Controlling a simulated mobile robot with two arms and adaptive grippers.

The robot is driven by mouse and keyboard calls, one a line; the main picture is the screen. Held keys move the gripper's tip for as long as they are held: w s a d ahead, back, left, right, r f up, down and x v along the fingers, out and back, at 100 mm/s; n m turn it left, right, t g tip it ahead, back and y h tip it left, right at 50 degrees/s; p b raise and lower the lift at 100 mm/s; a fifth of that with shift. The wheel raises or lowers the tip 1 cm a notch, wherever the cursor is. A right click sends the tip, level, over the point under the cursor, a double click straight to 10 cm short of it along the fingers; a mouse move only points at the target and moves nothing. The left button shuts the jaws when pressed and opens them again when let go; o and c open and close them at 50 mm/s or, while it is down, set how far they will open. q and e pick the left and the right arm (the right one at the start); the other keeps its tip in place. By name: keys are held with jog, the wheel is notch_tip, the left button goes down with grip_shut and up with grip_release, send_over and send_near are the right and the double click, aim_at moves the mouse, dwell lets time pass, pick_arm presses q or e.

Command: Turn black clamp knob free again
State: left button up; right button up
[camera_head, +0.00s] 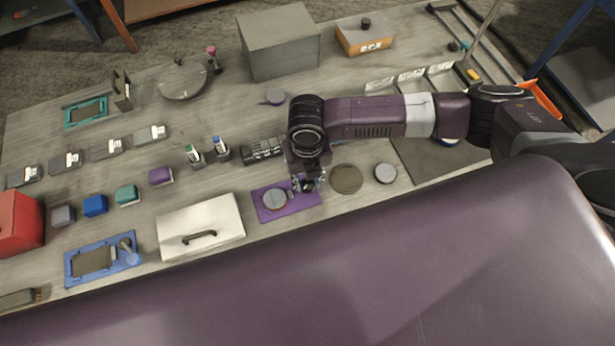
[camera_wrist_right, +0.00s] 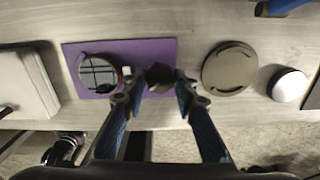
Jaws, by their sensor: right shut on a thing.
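The black clamp knob (camera_wrist_right: 160,75) sits at the right part of a purple base plate (camera_wrist_right: 70,60). In the head view the plate (camera_head: 290,212) lies near the table's front edge, and my gripper mostly hides the knob. A round, shiny disc (camera_wrist_right: 98,73) with a dark rim is on the plate, left of the knob; it also shows in the head view (camera_head: 275,199). My right gripper (camera_wrist_right: 159,86) reaches down over the plate and is shut on the knob, a fingertip on each side. My left gripper is not in view.
A round brown-grey disc (camera_head: 346,179) and a smaller pale disc (camera_head: 385,173) lie right of the plate. A white lidded box (camera_head: 200,225) stands to its left. A black slotted block (camera_head: 262,149) and marker holders (camera_head: 207,150) stand behind it.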

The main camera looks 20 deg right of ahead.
aim_at(308, 184)
jog(key=n, duration=0.4)
jog(key=shift+w+r+n, duration=0.1)
jog(key=shift+r+n, duration=0.05)
jog(key=shift+n, duration=0.15)
jog(key=n, duration=0.5)
jog(key=shift+p, duration=0.35)
jog(key=shift+n, duration=0.3)
jog(key=o, duration=1.2)
jog(key=shift+c, duration=0.2)
notch_tip(308, 184, up, 12)
jog(key=shift+s, duration=0.2)
